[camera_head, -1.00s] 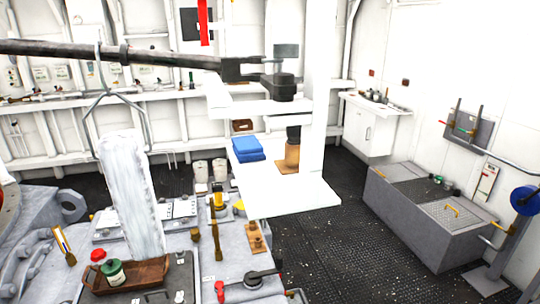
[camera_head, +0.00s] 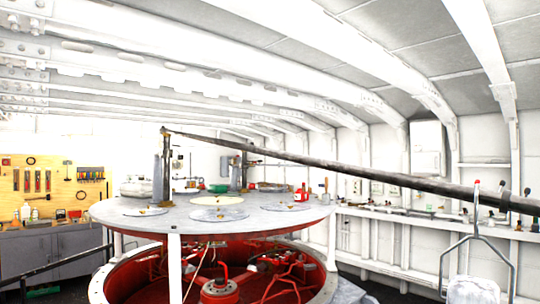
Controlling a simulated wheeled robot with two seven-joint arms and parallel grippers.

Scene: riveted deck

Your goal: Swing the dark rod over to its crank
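The long dark rod (camera_head: 350,171) slants across the view, from a far end at upper left down to the right edge, where it leaves the picture. Its far end meets the top of an upright grey post (camera_head: 162,165) on a round grey table; I cannot tell whether they are joined. A metal hanger (camera_head: 480,235) loops over the rod near the right edge, and a whitish slab (camera_head: 473,290) hangs below it, cut off by the bottom edge. I cannot make out for certain which part is the crank. Neither gripper is in view.
The round grey table (camera_head: 220,222) stands above a red-lined round well (camera_head: 220,285) with red machinery. A second post (camera_head: 238,172) stands on it. A workbench (camera_head: 50,245) with a tool board (camera_head: 52,185) is at left. A loaded shelf (camera_head: 425,212) runs along the right wall.

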